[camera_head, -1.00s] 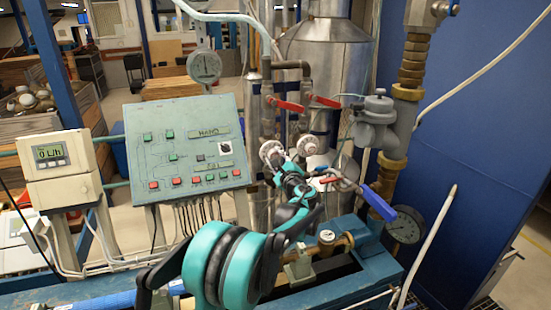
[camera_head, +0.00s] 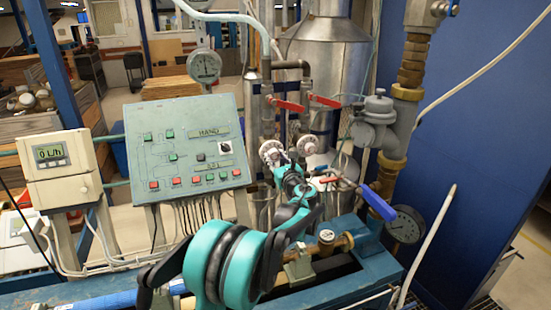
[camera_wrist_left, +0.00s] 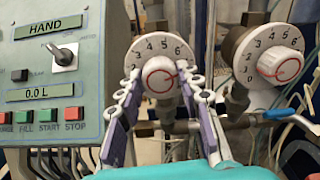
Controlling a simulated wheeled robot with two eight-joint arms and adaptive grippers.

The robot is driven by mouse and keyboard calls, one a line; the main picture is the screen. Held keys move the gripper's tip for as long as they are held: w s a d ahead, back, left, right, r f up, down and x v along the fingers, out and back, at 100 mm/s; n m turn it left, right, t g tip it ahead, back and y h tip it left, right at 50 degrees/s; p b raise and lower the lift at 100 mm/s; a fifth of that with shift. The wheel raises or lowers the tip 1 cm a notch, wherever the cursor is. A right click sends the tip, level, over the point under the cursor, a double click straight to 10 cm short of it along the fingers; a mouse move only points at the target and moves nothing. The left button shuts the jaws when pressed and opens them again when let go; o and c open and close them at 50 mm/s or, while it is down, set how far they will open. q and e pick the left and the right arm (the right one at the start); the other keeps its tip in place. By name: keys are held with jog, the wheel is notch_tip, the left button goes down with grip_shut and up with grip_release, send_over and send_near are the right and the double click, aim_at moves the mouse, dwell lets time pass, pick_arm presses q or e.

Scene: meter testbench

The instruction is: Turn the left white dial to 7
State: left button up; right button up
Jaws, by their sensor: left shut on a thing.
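The left white dial (camera_wrist_left: 160,48) is a round white disc with dark numbers. In the left wrist view 4, 5 and 6 show along its top, and a red line marks its central knob. It also shows in the head view (camera_head: 270,148). My left gripper (camera_wrist_left: 161,80) has its two purple-and-white fingers on either side of the knob, shut on it. They cover parts of the disc's sides. In the head view my left gripper (camera_head: 282,165) reaches up to the dial from below. My right gripper is not in view.
A second white dial (camera_wrist_left: 272,55) is close on the right. A control panel (camera_head: 186,147) with buttons and a switch stands to the left. Red valve levers (camera_head: 289,105) sit above the dials. A blue-handled lever (camera_head: 378,203) is at the lower right.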

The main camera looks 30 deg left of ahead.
pick_arm(q)
jog(key=shift+m, duration=0.3)
jog(key=o, duration=1.2)
jog(key=shift+c, duration=0.2)
jog(key=v, duration=1.2)
